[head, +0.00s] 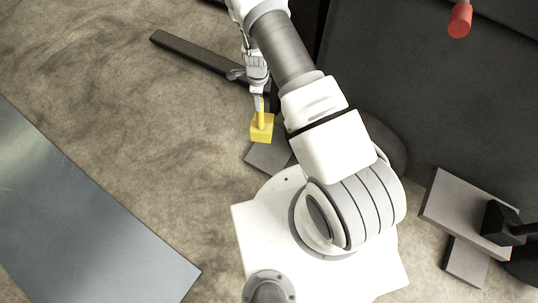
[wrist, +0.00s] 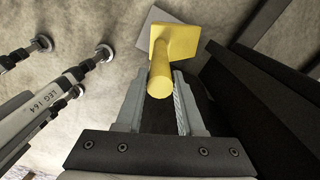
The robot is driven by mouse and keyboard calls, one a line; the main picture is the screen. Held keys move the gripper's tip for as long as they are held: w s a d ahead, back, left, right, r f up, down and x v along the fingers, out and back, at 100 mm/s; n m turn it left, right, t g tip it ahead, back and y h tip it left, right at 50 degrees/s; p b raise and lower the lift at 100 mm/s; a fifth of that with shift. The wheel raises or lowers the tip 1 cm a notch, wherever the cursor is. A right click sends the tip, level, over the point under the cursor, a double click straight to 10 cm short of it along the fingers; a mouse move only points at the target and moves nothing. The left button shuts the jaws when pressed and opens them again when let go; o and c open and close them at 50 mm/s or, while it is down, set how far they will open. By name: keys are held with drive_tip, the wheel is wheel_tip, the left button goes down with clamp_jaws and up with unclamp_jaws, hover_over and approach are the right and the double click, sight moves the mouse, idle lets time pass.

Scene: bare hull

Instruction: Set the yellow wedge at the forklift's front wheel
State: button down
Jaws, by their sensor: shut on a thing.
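The yellow wedge (head: 262,130), a block with a round post handle, hangs from my gripper (head: 258,97) above the floor in the head view. In the wrist view the wedge (wrist: 180,42) is beyond the fingertips, and my gripper (wrist: 158,82) is shut on its handle. The forklift appears to be the large dark body (head: 430,90) at the right of the head view. A dark rounded shape (head: 393,150), perhaps its front wheel, shows beside my arm, which hides part of it.
A flat grey plate (head: 262,158) lies on the floor below the wedge, partly hidden by my arm. A dark bar (head: 195,52) lies at upper left. A metal sheet (head: 80,210) covers the lower left. A grey block (head: 455,205) is at right. Open floor lies left of the wedge.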

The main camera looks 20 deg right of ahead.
sight(263, 130)
drive_tip(key=f+m+b, duration=0.1)
drive_tip(key=f, duration=0.2)
drive_tip(key=s+f+m+b, duration=0.1)
drive_tip(key=f, duration=0.3)
drive_tip(key=f+m+b, duration=0.1)
drive_tip(key=f+m, duration=0.1)
drive_tip(key=f, duration=0.1)
drive_tip(key=shift+s+d+f, duration=0.3)
drive_tip(key=shift+d, duration=0.1)
wheel_tip(263, 130, down, 5)
drive_tip(key=shift+s+f+b, duration=0.1)
drive_tip(key=shift+f+b, duration=0.05)
drive_tip(key=shift+b, duration=0.7)
drive_tip(key=shift+f+b, duration=0.65)
drive_tip(key=shift+f, duration=1.8)
drive_tip(key=c, duration=0.5)
unclamp_jaws()
